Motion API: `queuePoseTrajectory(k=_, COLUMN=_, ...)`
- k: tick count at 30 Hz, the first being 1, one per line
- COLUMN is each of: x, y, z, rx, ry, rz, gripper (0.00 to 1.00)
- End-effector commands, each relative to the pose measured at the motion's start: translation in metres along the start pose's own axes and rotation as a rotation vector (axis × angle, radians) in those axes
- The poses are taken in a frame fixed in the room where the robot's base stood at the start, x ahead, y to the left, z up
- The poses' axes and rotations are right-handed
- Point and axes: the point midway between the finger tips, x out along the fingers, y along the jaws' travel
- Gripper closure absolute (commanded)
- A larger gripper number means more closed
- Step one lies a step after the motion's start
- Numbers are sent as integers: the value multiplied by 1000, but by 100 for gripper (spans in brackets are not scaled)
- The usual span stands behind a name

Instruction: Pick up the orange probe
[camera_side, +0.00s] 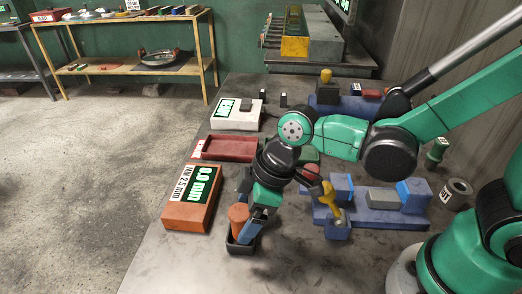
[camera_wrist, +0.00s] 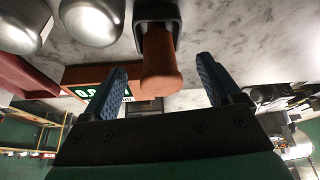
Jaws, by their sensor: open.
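The orange probe (camera_side: 238,214) stands upright in a small black holder (camera_side: 238,247) on the grey table. In the wrist view the probe (camera_wrist: 160,62) points towards the camera, with its far end in the black holder (camera_wrist: 172,16). My gripper (camera_side: 247,218) is at the probe in the side view. In the wrist view my gripper (camera_wrist: 160,68) is open, with one blue finger on each side of the probe. Clear gaps show between the probe and both fingers. In the side view a blue finger partly covers the probe and holder.
An orange gauge box (camera_side: 188,200) reading 0.0 mm lies left of the holder. A red tray (camera_side: 229,148) and a white box (camera_side: 237,115) lie behind it. A blue fixture (camera_side: 375,218) stands to the right. Bare table lies in front.

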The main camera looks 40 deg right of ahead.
Motion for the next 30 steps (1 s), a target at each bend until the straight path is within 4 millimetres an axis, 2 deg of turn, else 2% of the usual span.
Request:
queuePoseTrajectory(k=9, x=26, y=0, z=0, rx=1, ry=1, rz=3, gripper=16)
queuePoseTrajectory(k=21, x=30, y=0, z=0, rx=2, ry=1, rz=3, gripper=16)
queuePoseTrajectory(k=23, x=30, y=0, z=0, rx=2, ry=1, rz=3, gripper=30)
queuePoseTrajectory(k=30, x=30, y=0, z=0, rx=2, ry=1, rz=3, gripper=98)
